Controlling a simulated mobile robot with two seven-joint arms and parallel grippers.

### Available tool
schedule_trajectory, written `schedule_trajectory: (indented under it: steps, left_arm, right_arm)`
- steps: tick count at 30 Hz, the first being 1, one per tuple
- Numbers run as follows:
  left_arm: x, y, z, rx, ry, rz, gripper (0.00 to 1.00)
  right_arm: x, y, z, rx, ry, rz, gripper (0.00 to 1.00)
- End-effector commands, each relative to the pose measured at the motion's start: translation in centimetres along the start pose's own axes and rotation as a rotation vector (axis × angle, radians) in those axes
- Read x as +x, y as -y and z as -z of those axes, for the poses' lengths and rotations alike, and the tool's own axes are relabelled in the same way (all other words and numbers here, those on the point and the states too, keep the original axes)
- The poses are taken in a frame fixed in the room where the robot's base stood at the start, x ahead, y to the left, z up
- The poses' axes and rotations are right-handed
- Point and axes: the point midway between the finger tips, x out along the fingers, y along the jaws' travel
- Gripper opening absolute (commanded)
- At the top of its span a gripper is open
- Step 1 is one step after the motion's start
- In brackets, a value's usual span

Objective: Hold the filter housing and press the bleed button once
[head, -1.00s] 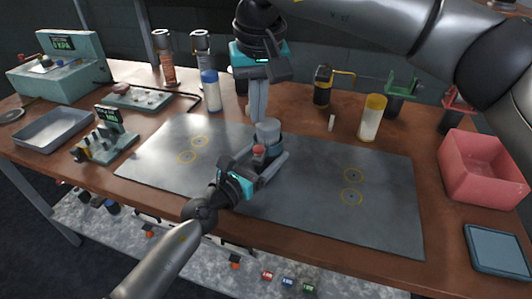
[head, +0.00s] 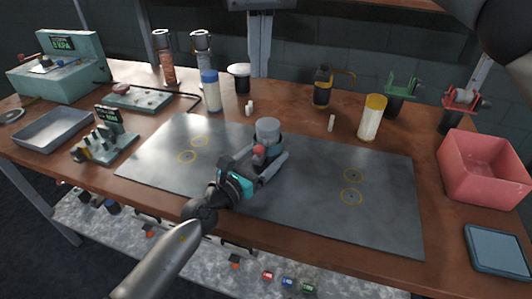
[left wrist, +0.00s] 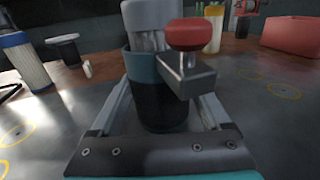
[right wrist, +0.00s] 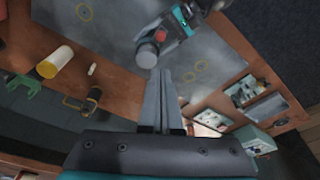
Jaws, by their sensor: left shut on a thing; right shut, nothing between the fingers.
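The filter housing (head: 267,131) stands upright on the grey mat (head: 320,195), with a dark body, teal band and pale grey top. It also shows in the left wrist view (left wrist: 155,100) and right wrist view (right wrist: 147,56). The red bleed button (head: 258,152) sits on a grey block at its side; it shows large in the left wrist view (left wrist: 190,34). My left gripper (head: 272,160) is shut around the housing's body, one finger each side. My right gripper (head: 260,72) is shut and empty, fingers pointing down, raised above and apart from the housing and button.
A blue-capped cartridge (head: 210,92), a black cup with white lid (head: 240,78) and small white pieces stand behind the mat. A yellow-capped cartridge (head: 371,118) and pink bin (head: 482,168) are at right. A valve rack (head: 105,138) and grey tray (head: 55,130) are at left.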

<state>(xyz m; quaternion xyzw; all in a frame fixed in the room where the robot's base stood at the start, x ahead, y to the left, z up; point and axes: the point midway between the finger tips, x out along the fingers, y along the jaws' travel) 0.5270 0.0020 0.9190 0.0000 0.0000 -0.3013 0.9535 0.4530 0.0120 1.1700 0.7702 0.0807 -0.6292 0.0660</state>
Motion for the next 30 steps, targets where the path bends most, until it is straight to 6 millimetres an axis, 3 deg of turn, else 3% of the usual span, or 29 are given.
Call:
schedule_trajectory:
  steps: [6, 17, 18, 22, 30]
  left_arm:
    - [0.0, 0.0, 0.0, 0.000, -0.001, 0.000, 0.16]
    - [0.0, 0.0, 0.0, 0.000, -0.001, 0.000, 0.16]
    - [0.0, 0.0, 0.0, 0.000, -0.001, 0.000, 0.85]
    - [0.0, 0.0, 0.0, 0.000, -0.001, 0.000, 0.99]
    - [-0.1, 0.0, 0.0, 0.000, 0.000, 0.000, 1.00]
  right_arm:
    - [-2.9, 0.0, 0.0, -0.001, -0.001, 0.001, 0.00]
    - [-3.4, 0.0, 0.0, -0.001, 0.002, 0.001, 0.00]
    - [-3.4, 0.0, 0.0, -0.001, 0.002, 0.001, 0.00]
    - [-3.4, 0.0, 0.0, -0.001, 0.001, 0.001, 0.00]
    - [-3.4, 0.0, 0.0, -0.001, 0.001, 0.000, 0.00]
